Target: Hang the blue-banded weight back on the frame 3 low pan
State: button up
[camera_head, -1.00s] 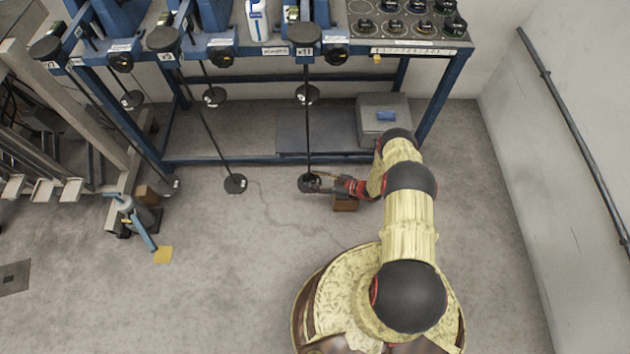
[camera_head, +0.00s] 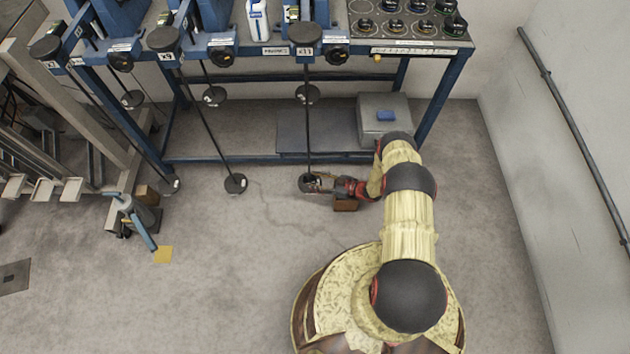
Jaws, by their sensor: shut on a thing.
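My gripper (camera_head: 322,183) is low over the floor, reaching left from my arm. Its fingertips are at the dark round low pan (camera_head: 307,183) of the right-hand lever frame, marked x11. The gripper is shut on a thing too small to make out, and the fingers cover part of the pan. The pan hangs at the bottom of a long dark rod (camera_head: 307,135). I cannot make out a blue band at the gripper.
A brown block (camera_head: 346,204) lies just below my gripper. Other low pans hang to the left, the nearest one (camera_head: 236,184) being clear of my gripper. The floor in front is free.

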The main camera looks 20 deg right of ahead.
jog(key=o, duration=1.4)
jog(key=shift+c, duration=0.2)
jog(key=shift+o, duration=0.4)
jog(key=v, duration=0.7)
